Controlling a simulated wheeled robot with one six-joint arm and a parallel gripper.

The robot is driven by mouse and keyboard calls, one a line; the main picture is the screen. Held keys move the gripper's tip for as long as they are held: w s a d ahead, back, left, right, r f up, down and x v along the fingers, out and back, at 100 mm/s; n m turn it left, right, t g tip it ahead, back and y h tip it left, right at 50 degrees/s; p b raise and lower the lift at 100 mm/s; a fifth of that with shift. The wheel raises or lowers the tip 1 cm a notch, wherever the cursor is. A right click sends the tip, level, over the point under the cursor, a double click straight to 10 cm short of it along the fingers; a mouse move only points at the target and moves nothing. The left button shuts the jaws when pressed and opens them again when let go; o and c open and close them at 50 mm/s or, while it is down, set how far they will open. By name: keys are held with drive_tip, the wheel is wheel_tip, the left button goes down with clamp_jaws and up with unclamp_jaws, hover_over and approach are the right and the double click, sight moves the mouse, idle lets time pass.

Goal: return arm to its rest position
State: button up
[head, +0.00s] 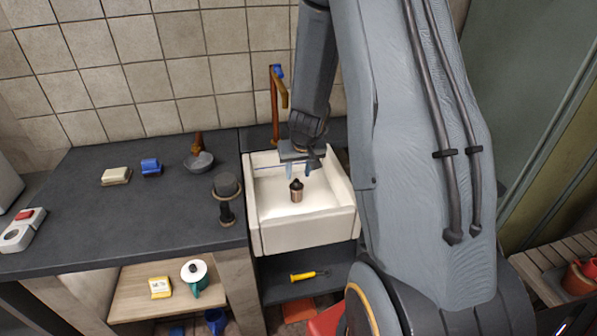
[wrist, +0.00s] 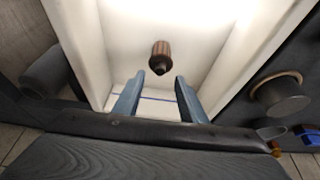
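My gripper (head: 300,168) hangs from my arm over the white sink (head: 308,232), with its fingers pointing down. In the wrist view the two blue-grey fingers of my gripper (wrist: 158,98) stand apart with nothing between them. A small copper-brown cylinder with a dark, narrower top (head: 296,191) stands upright in the sink, just below the fingers. The same cylinder (wrist: 160,56) shows beyond the fingertips in the wrist view, apart from them.
A copper tap (head: 274,105) rises behind the sink. On the dark counter (head: 110,215) are a dark plunger-like thing (head: 227,195), a grey bowl (head: 199,161), a blue block (head: 151,167) and a cream block (head: 116,176).

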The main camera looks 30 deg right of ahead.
drive_tip(key=shift+p+v, duration=0.8)
drive_tip(key=shift+v, duration=0.6)
